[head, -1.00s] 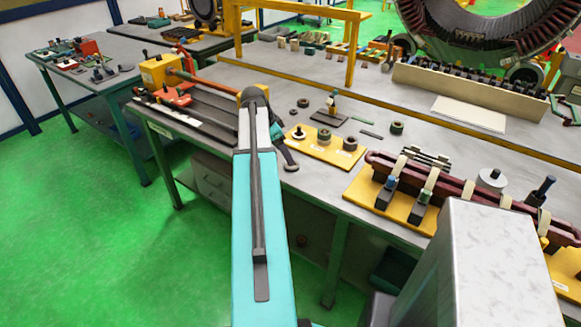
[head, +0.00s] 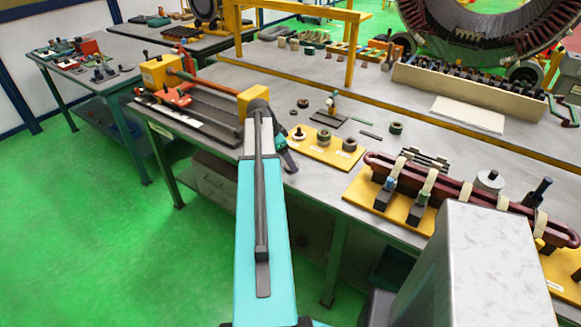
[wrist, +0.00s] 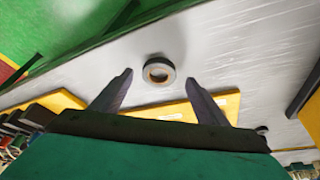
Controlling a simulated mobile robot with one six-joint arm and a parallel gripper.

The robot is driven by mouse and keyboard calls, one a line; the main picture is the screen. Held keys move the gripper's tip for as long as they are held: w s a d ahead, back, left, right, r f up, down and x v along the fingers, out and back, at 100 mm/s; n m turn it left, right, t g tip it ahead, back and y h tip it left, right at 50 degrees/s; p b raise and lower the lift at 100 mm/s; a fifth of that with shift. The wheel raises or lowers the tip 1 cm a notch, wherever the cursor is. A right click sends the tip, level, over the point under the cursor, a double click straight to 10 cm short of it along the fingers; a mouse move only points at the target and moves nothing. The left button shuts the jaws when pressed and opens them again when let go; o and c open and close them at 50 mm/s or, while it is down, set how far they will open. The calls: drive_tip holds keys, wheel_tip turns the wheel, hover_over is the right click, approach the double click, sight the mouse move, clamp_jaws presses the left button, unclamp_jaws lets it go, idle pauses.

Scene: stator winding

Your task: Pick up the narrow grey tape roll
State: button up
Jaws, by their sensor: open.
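A small grey tape roll (wrist: 158,71) with a tan inner ring lies flat on the pale table in the wrist view. My gripper (wrist: 159,80) is open, with one finger on each side of the roll in the picture. There is clear space between each finger and the roll; the height above it is hard to judge. In the head view my gripper (head: 288,158) is at the table's front edge, left of a yellow board (head: 326,153). I cannot make out this roll there; the arm may hide it.
Other rolls (head: 349,145) stand on the yellow board, which also shows close below the roll in the wrist view (wrist: 178,112). A dark roll (head: 396,128) lies behind it. A winding fixture (head: 185,95) stands at left. The tabletop beyond the roll looks clear.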

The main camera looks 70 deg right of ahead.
drive_tip(key=shift+x, duration=1.05)
drive_tip(key=c, duration=1.1)
drive_tip(key=shift+r, duration=0.25)
drive_tip(key=shift+r+b, duration=0.65)
drive_tip(key=shift+r, duration=0.7)
drive_tip(key=shift+a+r, duration=0.15)
drive_tip(key=shift+a, duration=0.2)
drive_tip(key=a+b, duration=0.1)
drive_tip(key=a, duration=0.4)
drive_tip(key=a+r+b, duration=0.1)
drive_tip(key=a, duration=0.4)
drive_tip(key=s+a+b, duration=0.1)
drive_tip(key=a+b, duration=0.1)
drive_tip(key=a, duration=0.3)
drive_tip(key=shift+a+r, duration=0.2)
drive_tip(key=shift+r, duration=0.1)
